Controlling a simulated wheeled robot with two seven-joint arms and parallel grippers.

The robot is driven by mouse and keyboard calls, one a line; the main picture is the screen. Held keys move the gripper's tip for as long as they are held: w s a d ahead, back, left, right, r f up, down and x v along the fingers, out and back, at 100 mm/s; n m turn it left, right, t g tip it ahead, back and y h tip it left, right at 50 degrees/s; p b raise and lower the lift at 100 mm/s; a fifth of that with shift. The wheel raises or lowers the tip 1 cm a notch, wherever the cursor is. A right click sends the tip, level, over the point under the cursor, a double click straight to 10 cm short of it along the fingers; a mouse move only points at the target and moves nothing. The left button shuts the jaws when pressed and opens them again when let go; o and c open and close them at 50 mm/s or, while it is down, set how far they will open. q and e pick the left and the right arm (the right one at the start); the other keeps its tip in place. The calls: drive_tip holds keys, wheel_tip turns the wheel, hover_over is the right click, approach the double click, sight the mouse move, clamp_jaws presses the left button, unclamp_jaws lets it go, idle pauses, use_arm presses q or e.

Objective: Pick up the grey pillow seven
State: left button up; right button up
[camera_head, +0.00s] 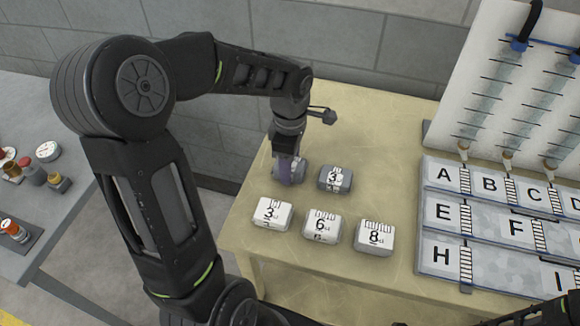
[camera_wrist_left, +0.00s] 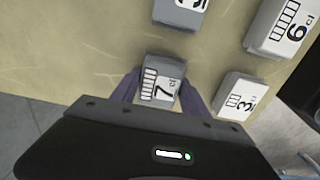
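The grey pillow seven (camera_wrist_left: 160,82) lies on the tan table, its "7" label facing up in the left wrist view. In the head view, the grey pillow seven (camera_head: 297,170) is partly hidden by a purple finger. My left gripper (camera_head: 288,172) points down at it. In the left wrist view, the fingers of my left gripper (camera_wrist_left: 162,90) stand on either side of the pillow, close to its sides. I cannot tell whether they press on it. My right gripper is not clearly visible; only a dark part shows at the lower right of the head view.
A grey pillow three (camera_head: 335,179) lies just right of the gripper. White pillows three (camera_head: 272,213), six (camera_head: 322,225) and eight (camera_head: 374,237) form a row in front. A lettered rack (camera_head: 433,230) stands at right. A grey side table (camera_head: 60,215) is at left.

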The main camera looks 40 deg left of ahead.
use_arm(q)
drive_tip(key=c, duration=0.8)
wheel_tip(320, 180, up, 10)
drive_tip(key=shift+r+b, duration=0.1)
drive_tip(key=shift+b, duration=0.45)
